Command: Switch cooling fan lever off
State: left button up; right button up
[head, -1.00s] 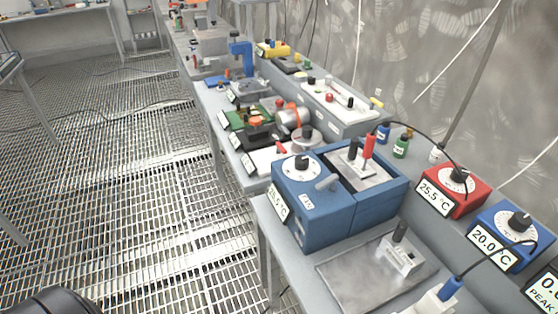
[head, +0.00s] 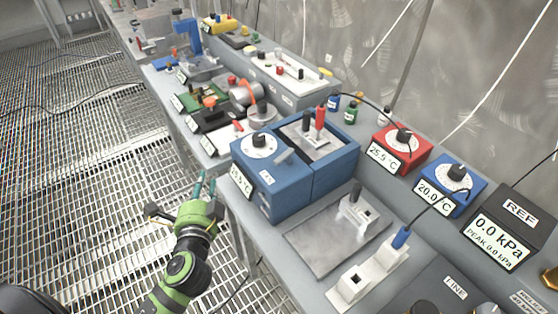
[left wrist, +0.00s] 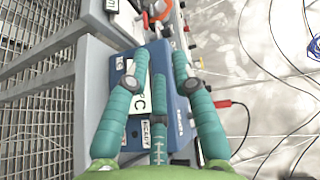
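The blue device box (head: 268,194) stands on the bench, with a dial, a temperature display and a FAN label (head: 266,177) on it. The grey fan lever (head: 285,157) sticks out of the sloped front beside that label. My green left gripper (head: 205,186) is left of the box, over the bench's edge side, apart from the lever. In the left wrist view its teal fingers (left wrist: 160,72) are spread and empty, with the blue box (left wrist: 161,57) beyond them. I cannot make out the lever there; the fingers cover part of the box. My right gripper is not in view.
A metal plate (head: 312,247) with a white socket block (head: 363,207) lies in front of the box. Red (head: 398,154) and blue (head: 448,187) controllers stand to the right with cables. Floor grating (head: 80,170) is clear at left.

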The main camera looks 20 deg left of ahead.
pick_arm(q)
jog(key=w+d+r+m+t+h, duration=0.4)
jog(key=d+r+m+t+h, duration=0.15)
jog(key=m, duration=0.55)
jog(key=m+g+h, duration=0.5)
jog(key=m+h, duration=0.3)
jog(key=m, duration=0.9)
send_near(279, 159)
jog(key=w, duration=0.2)
jog(key=w+d+f, duration=0.1)
jog(key=shift+d+t, duration=0.15)
jog(key=shift+t, duration=0.1)
jog(key=p+x, duration=0.1)
jog(key=x, duration=0.6)
jog(key=shift+s+f, duration=0.1)
grip_shut()
